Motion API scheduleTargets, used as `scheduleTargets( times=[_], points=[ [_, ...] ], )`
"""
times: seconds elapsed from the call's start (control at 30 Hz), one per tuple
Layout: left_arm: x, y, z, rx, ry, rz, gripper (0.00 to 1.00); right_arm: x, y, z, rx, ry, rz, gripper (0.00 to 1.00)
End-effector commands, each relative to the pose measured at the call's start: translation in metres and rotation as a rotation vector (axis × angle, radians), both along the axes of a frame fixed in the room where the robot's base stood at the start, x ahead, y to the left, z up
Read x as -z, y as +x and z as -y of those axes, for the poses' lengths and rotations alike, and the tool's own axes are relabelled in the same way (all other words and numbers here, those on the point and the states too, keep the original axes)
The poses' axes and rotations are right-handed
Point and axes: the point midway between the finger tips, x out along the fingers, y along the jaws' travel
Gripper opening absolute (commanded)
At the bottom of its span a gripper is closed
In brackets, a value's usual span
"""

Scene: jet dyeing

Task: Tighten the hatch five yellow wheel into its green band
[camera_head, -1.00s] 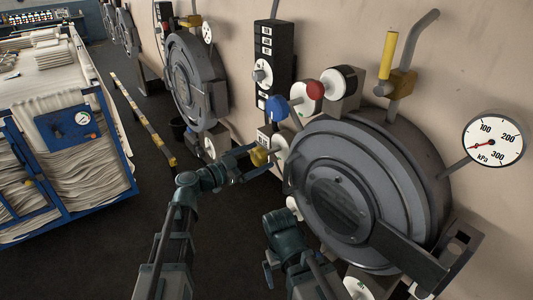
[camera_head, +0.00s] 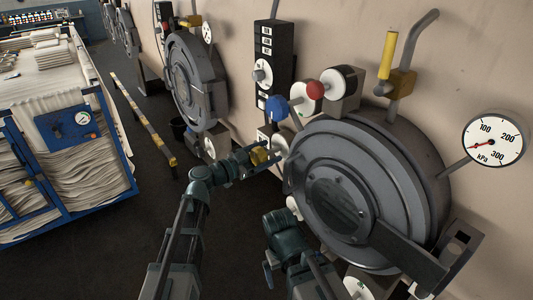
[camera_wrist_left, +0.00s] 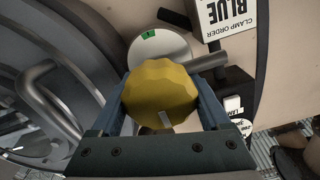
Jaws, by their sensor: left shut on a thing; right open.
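The yellow wheel (camera_wrist_left: 160,92) fills the middle of the left wrist view, between the two fingers of my left gripper (camera_wrist_left: 165,105). It has a scalloped rim and a pale mark at its lower edge. Behind it is a white disc with a green band (camera_wrist_left: 149,34). In the head view my left gripper (camera_head: 262,163) is shut on the yellow wheel (camera_head: 259,156), beside the large grey round hatch (camera_head: 345,200). My right gripper (camera_head: 267,272) is low, in front of the hatch, and open; its fingers are partly hidden.
A blue knob (camera_head: 277,107) and a red knob (camera_head: 314,90) sit above the hatch. A pressure gauge (camera_head: 494,140) is at right. A "CLAMP ORDER" sign (camera_wrist_left: 228,20) is near the wheel.

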Motion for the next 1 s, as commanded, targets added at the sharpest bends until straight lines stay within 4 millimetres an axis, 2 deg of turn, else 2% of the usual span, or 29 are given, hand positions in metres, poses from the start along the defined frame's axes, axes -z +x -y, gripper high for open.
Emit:
scheduleTargets(
  times=[0.03,0.1,0.47,1.0],
  points=[
    [0.0001,-0.0003,-0.0001,0.001,0.000,0.000,0.35,0.0000,0.0000,0.0000,0.000,0.000,0.000,1.00],
    [0.0001,-0.0003,-0.0001,0.001,0.000,0.000,0.24,0.0000,0.0000,0.0000,0.000,0.000,0.000,1.00],
    [0.0002,-0.0001,-0.0003,0.001,-0.046,-0.063,0.24,0.0000,0.0000,0.0000,0.000,0.000,0.000,1.00],
    [0.0005,0.0017,-0.0017,0.001,-0.324,-0.447,0.24,0.0003,0.0000,0.0000,0.000,0.000,0.000,1.00]
  ],
)
